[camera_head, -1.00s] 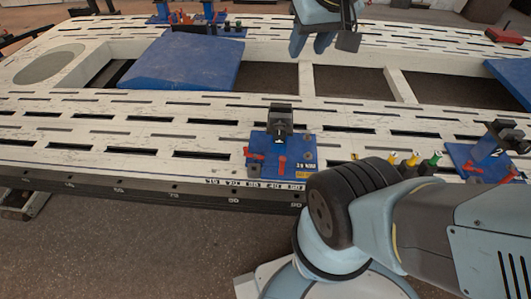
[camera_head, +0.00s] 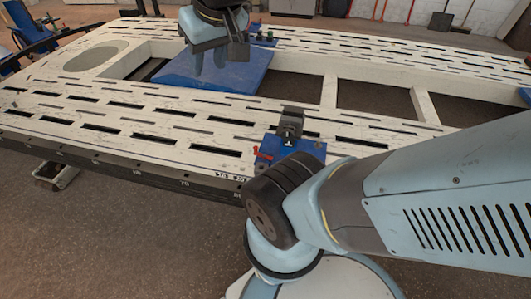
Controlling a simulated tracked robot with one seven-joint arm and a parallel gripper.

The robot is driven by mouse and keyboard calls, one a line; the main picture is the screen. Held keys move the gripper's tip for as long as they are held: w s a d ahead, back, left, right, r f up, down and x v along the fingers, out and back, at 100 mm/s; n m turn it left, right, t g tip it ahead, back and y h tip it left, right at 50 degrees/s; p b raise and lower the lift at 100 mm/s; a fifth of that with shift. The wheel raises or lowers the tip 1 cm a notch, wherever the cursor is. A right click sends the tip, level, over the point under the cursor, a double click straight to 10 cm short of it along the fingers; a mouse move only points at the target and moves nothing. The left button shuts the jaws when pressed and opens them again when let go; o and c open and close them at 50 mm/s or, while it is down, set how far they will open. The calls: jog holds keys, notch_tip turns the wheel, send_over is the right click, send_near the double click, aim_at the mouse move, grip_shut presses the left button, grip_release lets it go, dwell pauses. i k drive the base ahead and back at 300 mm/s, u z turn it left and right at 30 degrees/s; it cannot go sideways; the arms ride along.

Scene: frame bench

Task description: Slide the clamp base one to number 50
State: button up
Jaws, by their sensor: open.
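A clamp base (camera_head: 311,147), a blue plate with a dark clamp (camera_head: 290,122) upright on it and a red lever (camera_head: 264,154) at its left, sits on the near side of the white slotted bench. My arm hides its front part. I cannot tell which clamp base is number one. My gripper (camera_head: 218,62) hangs open and empty above the blue panel, well behind and left of this clamp base. Small numbers run along the bench's dark front edge (camera_head: 150,173). I cannot read a 50 among them.
The white slotted bench (camera_head: 110,95) has large openings in its middle, one partly covered by a blue panel (camera_head: 200,80). Small blue fixtures (camera_head: 262,38) stand at the far side. The near rail left of the clamp base is clear. My arm fills the lower right.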

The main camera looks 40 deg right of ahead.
aim_at(272, 145)
jog(key=z, duration=0.1)
jog(key=k, duration=1.55)
jog(key=z, duration=1.05)
jog(key=i, duration=1)
jog(key=u, duration=0.05)
